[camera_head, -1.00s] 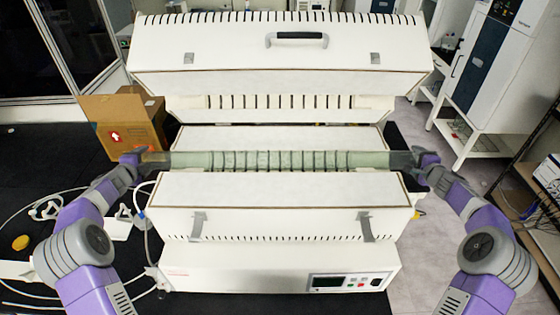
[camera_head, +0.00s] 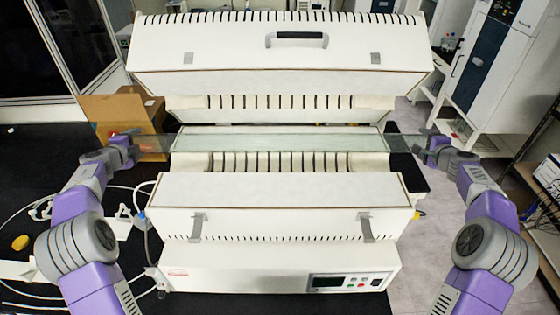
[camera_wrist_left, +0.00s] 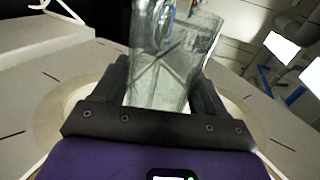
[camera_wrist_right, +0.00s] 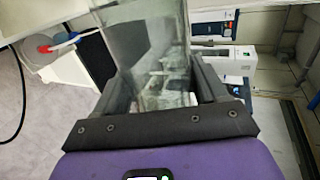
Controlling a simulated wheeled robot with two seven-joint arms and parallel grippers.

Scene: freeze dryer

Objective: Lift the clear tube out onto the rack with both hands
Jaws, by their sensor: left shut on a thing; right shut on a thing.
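The clear tube (camera_head: 280,143) is a long, see-through cylinder lying level across the open white furnace (camera_head: 290,210), above its slotted trough. My left gripper (camera_head: 131,146) is shut on its left end, which sticks out past the furnace. My right gripper (camera_head: 426,148) is shut on its right end. The left wrist view shows the tube (camera_wrist_left: 170,65) between the two dark fingers, and the right wrist view shows the tube (camera_wrist_right: 152,60) held the same way. I cannot make out a rack for the tube in these views.
The furnace lid (camera_head: 280,50) is raised behind the tube. An open cardboard box (camera_head: 125,115) stands behind my left gripper. Thin white tubing (camera_head: 40,195) and a yellow item (camera_head: 20,243) lie on the dark surface at left. A white cabinet (camera_head: 500,65) stands at back right.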

